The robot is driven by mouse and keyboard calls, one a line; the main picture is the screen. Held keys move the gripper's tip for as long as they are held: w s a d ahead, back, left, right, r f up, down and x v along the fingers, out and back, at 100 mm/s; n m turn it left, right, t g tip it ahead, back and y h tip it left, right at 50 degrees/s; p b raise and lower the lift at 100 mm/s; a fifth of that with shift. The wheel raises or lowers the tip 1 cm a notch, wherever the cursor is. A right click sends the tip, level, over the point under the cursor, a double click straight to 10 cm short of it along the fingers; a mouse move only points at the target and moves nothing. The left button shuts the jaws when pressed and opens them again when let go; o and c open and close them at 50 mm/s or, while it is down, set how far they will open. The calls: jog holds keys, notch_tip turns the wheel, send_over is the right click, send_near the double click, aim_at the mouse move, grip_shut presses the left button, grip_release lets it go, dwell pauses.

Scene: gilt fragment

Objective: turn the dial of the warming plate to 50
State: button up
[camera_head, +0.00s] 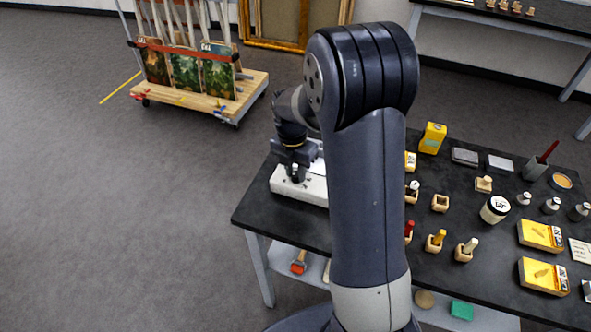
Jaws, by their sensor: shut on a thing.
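The warming plate (312,190) is a white, low device at the left end of the dark workbench, partly hidden behind my arm. My gripper (294,179) points down over its left part, with the fingertips at the plate. It is shut on the dial, which the fingers cover. The dial's marks and its present setting cannot be read from here.
The dark bench (262,209) holds several small wooden blocks, bottles, yellow boxes (541,235) and a yellow carton (432,138) right of my arm. A wooden cart (246,93) with paintings stands behind left. The floor at left is clear.

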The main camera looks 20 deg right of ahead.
jog(key=shift+c, duration=0.6)
jog(key=shift+m, duration=0.3)
jog(key=m, duration=0.5)
jog(key=shift+m+b, duration=0.3)
jog(key=m+y, duration=0.1)
jog(key=m, duration=0.6)
jog(key=shift+w+d+b, duration=0.1)
jog(key=shift+b, duration=0.3)
jog(key=m, duration=0.6)
jog(key=shift+d+m+b, duration=0.1)
jog(key=shift+m+b, duration=0.2)
jog(key=m, duration=0.5)
jog(key=shift+m+t, duration=0.3)
jog(key=shift+m, duration=0.1)
